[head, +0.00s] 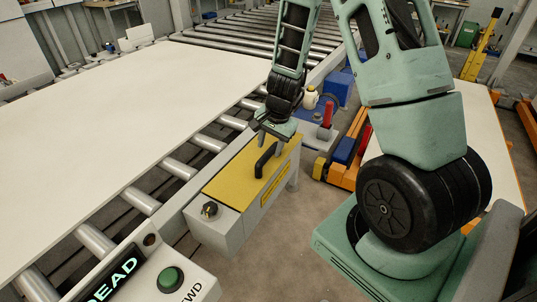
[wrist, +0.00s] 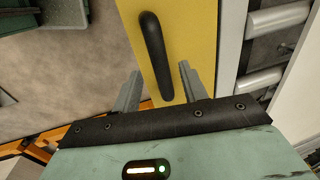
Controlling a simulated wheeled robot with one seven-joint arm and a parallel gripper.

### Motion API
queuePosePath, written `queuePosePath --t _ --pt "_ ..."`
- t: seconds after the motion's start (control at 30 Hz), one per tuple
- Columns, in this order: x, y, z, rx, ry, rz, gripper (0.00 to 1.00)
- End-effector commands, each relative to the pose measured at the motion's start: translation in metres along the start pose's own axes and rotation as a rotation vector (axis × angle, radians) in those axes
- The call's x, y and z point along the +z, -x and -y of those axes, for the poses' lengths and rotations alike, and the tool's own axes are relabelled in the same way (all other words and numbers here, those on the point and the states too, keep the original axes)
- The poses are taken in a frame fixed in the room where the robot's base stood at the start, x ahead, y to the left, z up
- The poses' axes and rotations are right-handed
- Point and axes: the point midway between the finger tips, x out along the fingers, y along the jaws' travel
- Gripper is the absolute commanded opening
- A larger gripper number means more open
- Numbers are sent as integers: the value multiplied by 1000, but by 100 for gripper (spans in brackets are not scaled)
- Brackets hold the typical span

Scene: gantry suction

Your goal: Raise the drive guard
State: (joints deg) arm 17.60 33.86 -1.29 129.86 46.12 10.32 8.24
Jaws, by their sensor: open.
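The drive guard (head: 232,185) is a yellow lid on a grey box beside the roller conveyor. It lies flat and closed on the box. A black bar handle (head: 265,160) stands on it, and the yellow lid (wrist: 205,50) and handle (wrist: 155,50) also show in the wrist view. My gripper (head: 262,132) is above the far end of the lid, close to the handle. In the wrist view my gripper (wrist: 158,82) has its two fingers apart, with the handle's near end between or just beyond them. I cannot tell whether they touch it. A dark knob (head: 209,209) is on the box's near end.
A large pale board (head: 120,110) lies on the rollers (head: 180,168) left of the guard. A control panel with a green button (head: 170,279) and a lit "DEAD" display (head: 112,281) is in front. Blue and orange equipment (head: 345,150) stands right of the box.

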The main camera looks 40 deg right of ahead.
Motion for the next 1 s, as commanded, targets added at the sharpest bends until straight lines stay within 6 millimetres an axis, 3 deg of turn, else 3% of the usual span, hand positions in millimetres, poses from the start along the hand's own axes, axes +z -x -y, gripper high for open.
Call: queuePosePath --t 0.2,0.57,0.73,1.0 --pt "0 -25 0 1 -1 1 43" --pt "0 -29 0 0 0 0 43" --pt "0 -29 0 0 0 0 0" --pt "0 -27 1 6 1 0 0"
